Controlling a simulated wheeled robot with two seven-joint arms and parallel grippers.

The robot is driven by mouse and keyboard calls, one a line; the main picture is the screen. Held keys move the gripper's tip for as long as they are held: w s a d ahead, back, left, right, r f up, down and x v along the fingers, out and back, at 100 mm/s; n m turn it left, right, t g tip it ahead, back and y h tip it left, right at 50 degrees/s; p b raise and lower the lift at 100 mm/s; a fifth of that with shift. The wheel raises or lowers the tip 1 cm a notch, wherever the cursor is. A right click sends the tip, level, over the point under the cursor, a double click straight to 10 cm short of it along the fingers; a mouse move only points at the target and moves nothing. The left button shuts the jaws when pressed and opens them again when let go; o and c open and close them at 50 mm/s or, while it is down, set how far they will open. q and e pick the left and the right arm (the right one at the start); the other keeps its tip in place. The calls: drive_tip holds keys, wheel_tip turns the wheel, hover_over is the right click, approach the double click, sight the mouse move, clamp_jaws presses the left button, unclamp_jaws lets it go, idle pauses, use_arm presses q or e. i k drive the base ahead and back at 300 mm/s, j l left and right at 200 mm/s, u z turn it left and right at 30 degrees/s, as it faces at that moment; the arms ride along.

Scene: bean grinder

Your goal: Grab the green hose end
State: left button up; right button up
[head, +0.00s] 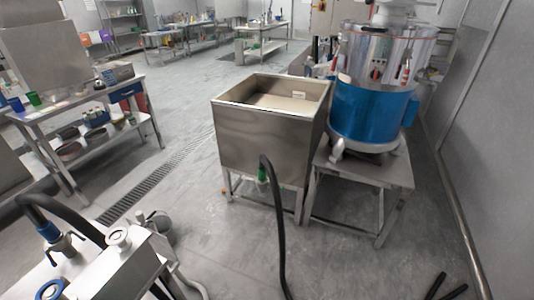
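Two dark fingers of my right gripper (456,279) show at the bottom right edge. They are spread apart with nothing between them, well to the right of the hose and apart from it. My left gripper is out of view.
A blue and clear grinder (372,105) stands on a steel stand (385,174) right of the tank. A steel machine (120,262) fills the lower left. A worktable (75,100) is at left, a wall (490,130) at right. Floor in front of the tank is mostly clear.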

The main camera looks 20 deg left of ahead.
sight(261, 175)
drive_tip(key=i+j, duration=0.15)
drive_tip(key=i, duration=0.35)
drive_tip(key=i+j+u, duration=0.1)
drive_tip(key=i, duration=0.4)
drive_tip(key=i+j, duration=0.15)
drive_tip(key=i, duration=0.4)
